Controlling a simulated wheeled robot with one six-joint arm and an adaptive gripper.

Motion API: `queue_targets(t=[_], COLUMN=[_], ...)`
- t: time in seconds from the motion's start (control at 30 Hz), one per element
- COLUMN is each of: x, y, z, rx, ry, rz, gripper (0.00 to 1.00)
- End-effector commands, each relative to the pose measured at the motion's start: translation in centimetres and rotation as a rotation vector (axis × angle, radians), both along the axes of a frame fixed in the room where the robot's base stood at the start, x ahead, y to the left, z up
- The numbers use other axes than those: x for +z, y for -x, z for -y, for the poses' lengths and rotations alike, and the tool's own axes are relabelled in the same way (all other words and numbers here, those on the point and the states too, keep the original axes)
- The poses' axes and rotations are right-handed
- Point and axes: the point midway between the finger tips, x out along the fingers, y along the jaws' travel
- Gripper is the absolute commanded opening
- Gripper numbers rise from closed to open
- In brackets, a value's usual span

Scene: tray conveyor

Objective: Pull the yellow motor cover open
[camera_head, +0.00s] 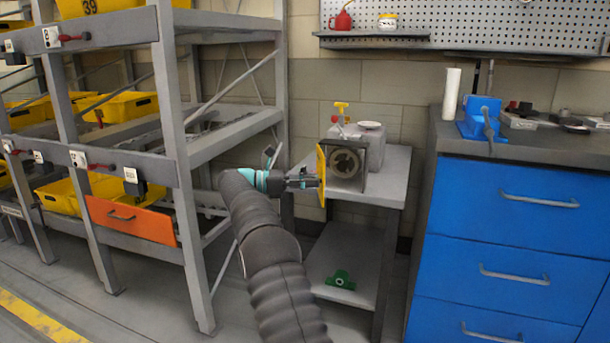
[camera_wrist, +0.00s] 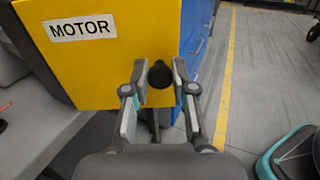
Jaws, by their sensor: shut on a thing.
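The yellow motor cover (camera_head: 321,175) stands swung out from the front of the grey motor housing (camera_head: 361,167), seen almost edge-on in the head view. The round opening of the housing shows beside it. In the wrist view the cover (camera_wrist: 120,75) fills the upper left, with a white label reading MOTOR (camera_wrist: 80,27). A black knob (camera_wrist: 160,74) sits near its lower right edge. My gripper (camera_head: 312,180) reaches it from the left. In the wrist view my gripper (camera_wrist: 158,82) has its two fingers closed around the knob, one on each side.
The housing stands on a small grey table (camera_head: 392,190) with a green part (camera_head: 341,280) on its lower shelf. A grey rack (camera_head: 172,130) with yellow bins stands at left. A blue drawer cabinet (camera_head: 500,240) stands at right. Floor shows in front.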

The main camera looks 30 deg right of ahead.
Motion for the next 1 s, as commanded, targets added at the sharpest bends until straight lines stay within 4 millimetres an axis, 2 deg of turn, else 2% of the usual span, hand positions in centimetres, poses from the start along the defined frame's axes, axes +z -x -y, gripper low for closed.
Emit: queue_targets(t=[0.3, 0.87, 0.9, 0.97, 1.0], x=[0.3, 0.3, 0.3, 0.3, 0.3], y=[-0.2, -0.4, -0.4, -0.3, -0.3], z=[-0.7, -1.2, -1.2, -1.1, -1.1], rx=[-0.070, -0.082, -0.082, -0.083, -0.084], ry=[0.005, 0.005, 0.005, 0.005, 0.005], rz=[0.003, 0.004, 0.004, 0.004, 0.003], gripper=[0.00, 0.00, 0.33, 0.48, 0.51])
